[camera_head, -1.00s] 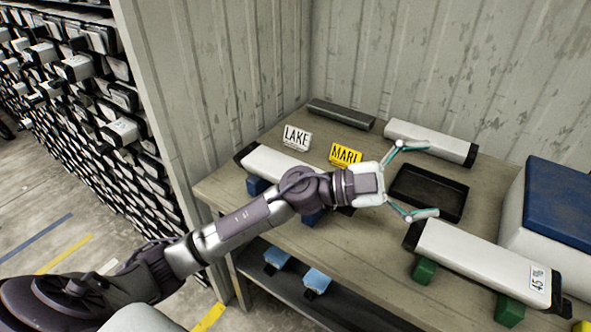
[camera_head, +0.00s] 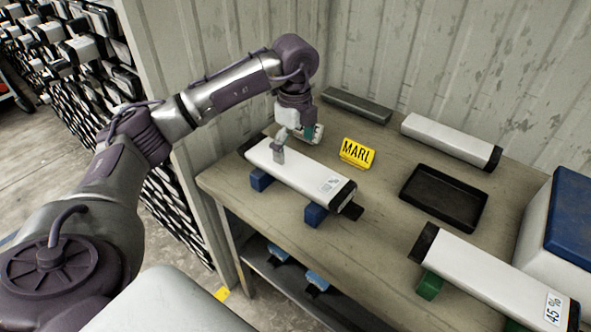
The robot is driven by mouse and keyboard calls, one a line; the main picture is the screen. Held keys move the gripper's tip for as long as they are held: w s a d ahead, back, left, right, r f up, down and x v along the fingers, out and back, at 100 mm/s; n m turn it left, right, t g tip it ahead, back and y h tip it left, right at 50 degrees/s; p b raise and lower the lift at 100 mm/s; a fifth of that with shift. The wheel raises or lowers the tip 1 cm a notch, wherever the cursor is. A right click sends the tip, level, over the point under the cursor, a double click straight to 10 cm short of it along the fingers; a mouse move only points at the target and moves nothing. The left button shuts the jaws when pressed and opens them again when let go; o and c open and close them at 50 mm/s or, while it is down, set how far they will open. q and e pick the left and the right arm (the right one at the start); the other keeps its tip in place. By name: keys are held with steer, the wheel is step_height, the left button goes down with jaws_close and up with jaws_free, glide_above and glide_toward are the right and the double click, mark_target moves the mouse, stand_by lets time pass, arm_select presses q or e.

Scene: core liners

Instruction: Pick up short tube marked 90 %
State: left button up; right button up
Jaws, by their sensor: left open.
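A white tube (camera_head: 299,172) with black end caps rests on two blue blocks at the table's left front. Its small label (camera_head: 330,186) is too small to read. My left gripper (camera_head: 293,143) points down over the left half of this tube, with its fingers apart. One finger shows against the tube's top and the other is towards the back side. I cannot tell whether they touch it. A second white tube (camera_head: 490,274), marked 45 %, lies on green blocks at the right front. No label marked 90 % can be read. My right gripper is not in view.
A yellow MARL sign (camera_head: 357,153) stands behind the tube. A black tray (camera_head: 443,196) lies at the table's middle right. Another white tube (camera_head: 450,139) and a dark grey bar (camera_head: 357,105) lie at the back. A white box with a blue top (camera_head: 573,215) is at right.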

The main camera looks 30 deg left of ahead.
mark_target(295, 165)
arm_select(q)
step_height(295, 165, down, 3)
steer(key=shift+r, duration=0.1)
step_height(295, 165, down, 4)
steer(key=shift+s+d+f+p, duration=0.1)
steer(key=shift+p, duration=0.85)
steer(key=shift+f, duration=0.5)
steer(key=shift+c, duration=1.4)
steer(key=c, duration=1.1)
steer(key=shift+r, duration=0.15)
steer(key=shift+c, duration=0.3)
